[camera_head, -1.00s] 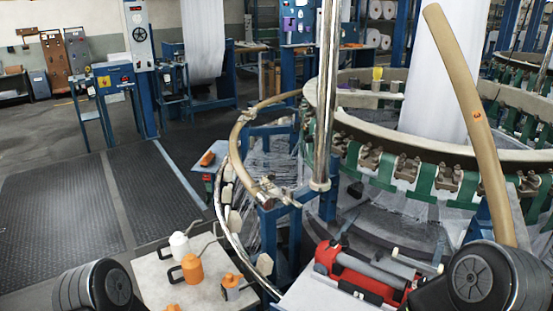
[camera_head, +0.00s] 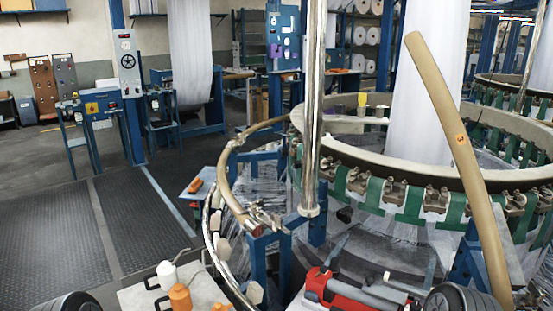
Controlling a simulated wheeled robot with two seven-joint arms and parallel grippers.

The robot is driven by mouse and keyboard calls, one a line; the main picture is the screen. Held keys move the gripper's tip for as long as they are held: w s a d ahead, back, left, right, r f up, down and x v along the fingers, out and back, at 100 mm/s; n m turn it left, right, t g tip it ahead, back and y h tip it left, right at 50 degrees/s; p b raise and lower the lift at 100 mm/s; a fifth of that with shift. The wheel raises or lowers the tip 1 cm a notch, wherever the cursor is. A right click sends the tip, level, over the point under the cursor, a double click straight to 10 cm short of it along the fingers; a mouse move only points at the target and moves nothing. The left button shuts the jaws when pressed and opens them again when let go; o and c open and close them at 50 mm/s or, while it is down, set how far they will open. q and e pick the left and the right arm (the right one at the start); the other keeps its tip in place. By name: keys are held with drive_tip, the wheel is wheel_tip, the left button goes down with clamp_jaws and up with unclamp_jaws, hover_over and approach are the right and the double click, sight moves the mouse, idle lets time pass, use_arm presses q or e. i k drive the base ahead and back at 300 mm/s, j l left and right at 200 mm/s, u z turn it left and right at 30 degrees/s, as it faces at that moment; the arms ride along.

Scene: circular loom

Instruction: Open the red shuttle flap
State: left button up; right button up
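The red shuttle (camera_head: 319,285) lies on a pale surface at the bottom of the view, in front of the loom ring. Its grey roller (camera_head: 362,294) shows beside the red body, and its lower part is cut off by the frame edge. I cannot tell how its flap stands. A dark rounded part of my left arm shows at the bottom left corner, and a similar part of my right arm shows at the bottom, just right of the shuttle. Neither gripper's fingers are in view.
The circular loom (camera_head: 440,172) with green straps fills the right. A chrome pole (camera_head: 313,120) and a tan curved tube (camera_head: 462,160) rise in front. A small table (camera_head: 135,298) holds a white bottle (camera_head: 167,274) and an orange bottle (camera_head: 180,297). Open floor (camera_head: 60,235) lies left.

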sight(369, 286)
drive_tip(key=z, duration=2.5)
drive_tip(key=k+j, duration=0.15)
drive_tip(key=k, duration=0.2)
drive_tip(key=k+j, duration=0.1)
drive_tip(key=k, duration=0.3)
